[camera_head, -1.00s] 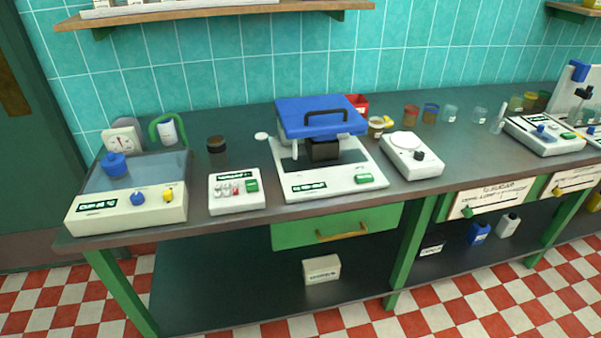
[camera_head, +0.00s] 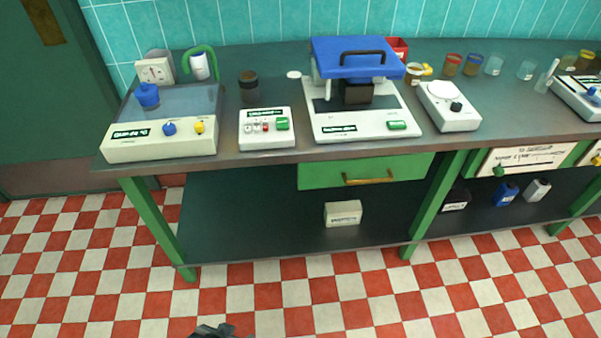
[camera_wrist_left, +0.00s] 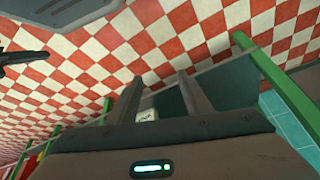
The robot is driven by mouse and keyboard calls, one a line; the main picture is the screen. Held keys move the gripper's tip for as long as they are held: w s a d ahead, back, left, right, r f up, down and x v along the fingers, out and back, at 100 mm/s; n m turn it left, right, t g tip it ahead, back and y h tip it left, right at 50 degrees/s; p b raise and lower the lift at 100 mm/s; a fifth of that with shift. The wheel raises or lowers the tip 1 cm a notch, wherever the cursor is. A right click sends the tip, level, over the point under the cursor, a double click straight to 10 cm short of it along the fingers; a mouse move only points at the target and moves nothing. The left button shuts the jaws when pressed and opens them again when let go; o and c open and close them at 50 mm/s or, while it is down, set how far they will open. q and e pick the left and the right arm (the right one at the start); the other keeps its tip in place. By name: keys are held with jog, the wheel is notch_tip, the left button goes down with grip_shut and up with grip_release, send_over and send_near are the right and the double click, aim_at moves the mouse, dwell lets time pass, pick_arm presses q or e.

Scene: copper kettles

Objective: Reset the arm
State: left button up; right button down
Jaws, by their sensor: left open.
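My left gripper (camera_wrist_left: 160,77) is open in the left wrist view, its two dark fingers apart. I see nothing held between them. The white box (camera_wrist_left: 147,115) on the lower shelf shows beyond the fingers. In the head view only a small dark tip, seemingly of my left gripper (camera_head: 212,331), shows at the bottom edge, in front of the bench and over the checkered floor. The rest of the arm is out of that view. My right gripper cannot be made out.
The bench (camera_head: 235,160) carries a cream device (camera_head: 160,146), a small button panel (camera_head: 266,141), a blue-lidded machine (camera_head: 352,57) and a white scale (camera_head: 449,120). A green drawer (camera_head: 320,176) is shut. The checkered floor (camera_head: 300,300) in front is clear.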

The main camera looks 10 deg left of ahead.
pick_arm(q)
jog(key=s+d+f+t, duration=0.1)
jog(key=s+f, duration=0.1)
jog(key=f, duration=0.9)
jog(key=s+d+f+t+h, duration=0.1)
jog(key=s+d+f, duration=0.1)
jog(key=f, duration=0.9)
jog(key=shift+s+f, duration=0.15)
jog(key=shift+f, duration=0.05)
